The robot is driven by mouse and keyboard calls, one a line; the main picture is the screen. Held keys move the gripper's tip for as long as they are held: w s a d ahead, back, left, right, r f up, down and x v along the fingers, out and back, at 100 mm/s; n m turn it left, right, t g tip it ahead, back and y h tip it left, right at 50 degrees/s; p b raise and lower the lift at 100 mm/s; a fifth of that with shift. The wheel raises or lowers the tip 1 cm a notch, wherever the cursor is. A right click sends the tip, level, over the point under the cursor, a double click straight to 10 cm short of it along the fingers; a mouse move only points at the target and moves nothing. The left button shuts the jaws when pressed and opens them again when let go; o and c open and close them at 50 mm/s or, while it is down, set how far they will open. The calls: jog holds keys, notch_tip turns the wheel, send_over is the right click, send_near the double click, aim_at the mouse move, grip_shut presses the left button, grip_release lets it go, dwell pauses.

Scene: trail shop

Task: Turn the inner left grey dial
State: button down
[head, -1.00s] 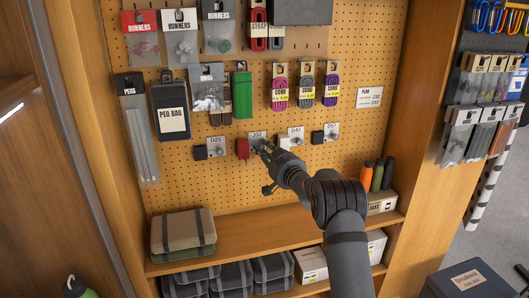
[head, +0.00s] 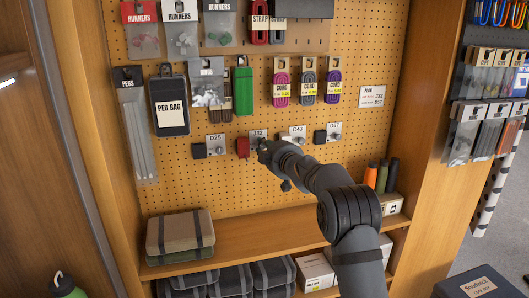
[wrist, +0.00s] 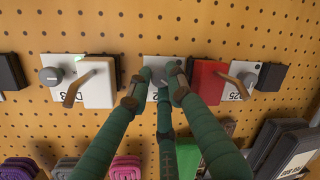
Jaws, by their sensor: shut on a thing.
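The inner left plate, which seems to read J32 (head: 258,133), is on the pegboard beside a red box (head: 242,148). My gripper (head: 263,147) is at this plate and covers its grey dial in the head view. In the wrist view, the green fingers of my gripper (wrist: 161,84) reach the white plate (wrist: 153,64) next to the red box (wrist: 208,80). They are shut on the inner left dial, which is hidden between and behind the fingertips. The D43 unit's grey dial (wrist: 51,76) and the D25 unit's grey dial (wrist: 248,79) are apart from my gripper.
Plates D25 (head: 215,141), D43 (head: 293,133) and D57 (head: 333,130) share the row. Cords (head: 281,92) and a green item (head: 243,92) hang above. A shelf (head: 235,240) runs below.

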jog(key=n+h+b, duration=0.1)
jog(key=n, duration=0.2)
jog(key=shift+f+b, duration=0.2)
jog(key=shift+b, duration=0.1)
jog(key=shift+r+n+h+b, duration=0.1)
jog(key=shift+n+h+b, duration=0.3)
jog(key=shift+n+b, duration=0.55)
jog(key=shift+n, duration=0.45)
jog(key=c, duration=1.6)
grip_release()
jog(key=shift+r, duration=0.1)
jog(key=shift+s, duration=0.15)
jog(key=v, duration=1.1)
jog(key=shift+s+d, duration=0.1)
jog(key=shift+s, duration=0.25)
